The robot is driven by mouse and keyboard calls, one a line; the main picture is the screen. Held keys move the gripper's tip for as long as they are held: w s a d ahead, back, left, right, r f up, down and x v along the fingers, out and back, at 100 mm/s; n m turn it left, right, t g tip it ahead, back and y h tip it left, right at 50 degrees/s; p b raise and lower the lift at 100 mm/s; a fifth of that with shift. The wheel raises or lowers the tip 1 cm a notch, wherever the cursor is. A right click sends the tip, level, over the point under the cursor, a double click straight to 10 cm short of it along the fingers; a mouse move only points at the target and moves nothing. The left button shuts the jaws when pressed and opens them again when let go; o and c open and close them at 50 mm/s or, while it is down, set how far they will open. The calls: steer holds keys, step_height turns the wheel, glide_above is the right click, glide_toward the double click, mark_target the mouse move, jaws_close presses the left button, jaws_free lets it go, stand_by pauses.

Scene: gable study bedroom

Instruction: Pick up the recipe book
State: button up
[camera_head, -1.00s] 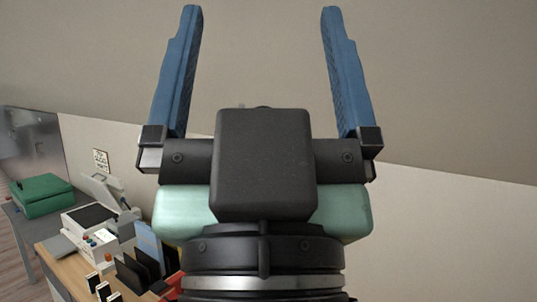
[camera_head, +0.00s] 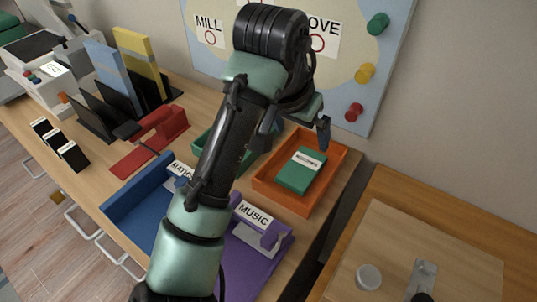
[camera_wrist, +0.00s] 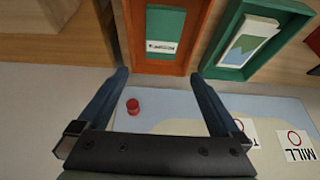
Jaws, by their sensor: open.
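The recipe book (camera_head: 298,172) is green with a white label and lies flat in an orange tray (camera_head: 262,183) on the desk. In the wrist view the book (camera_wrist: 166,28) and the orange tray (camera_wrist: 203,35) are at the top centre, beyond the fingertips. My gripper (camera_head: 294,138) is above the back of the trays, near the wall board, partly hidden by my arm. In the wrist view my gripper (camera_wrist: 158,76) has its blue fingers wide apart with nothing between them except the view of the board. It is apart from the book.
A green tray (camera_head: 247,160) stands left of the orange one, with a blue tray (camera_head: 135,205) and a purple tray (camera_head: 285,243) in front. The pinboard (camera_head: 375,70) with coloured pins is close behind. A red stapler-like tool (camera_head: 150,138) and book rack stand left. A lower wooden surface (camera_head: 440,225) is right.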

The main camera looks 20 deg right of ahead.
steer(key=b, duration=0.2)
glide_above(302, 167)
steer(key=s+a, duration=0.2)
step_height(302, 167, down, 8)
steer(key=shift+w+a+r, duration=0.1)
steer(key=shift+w+r, duration=0.05)
steer(key=shift+r, duration=0.05)
steer(key=shift+b+x, duration=0.7)
steer(key=shift+x, duration=2.25)
steer(key=shift+a+r, duration=0.1)
steer(key=shift+a, duration=0.1)
steer(key=c, duration=1.1)
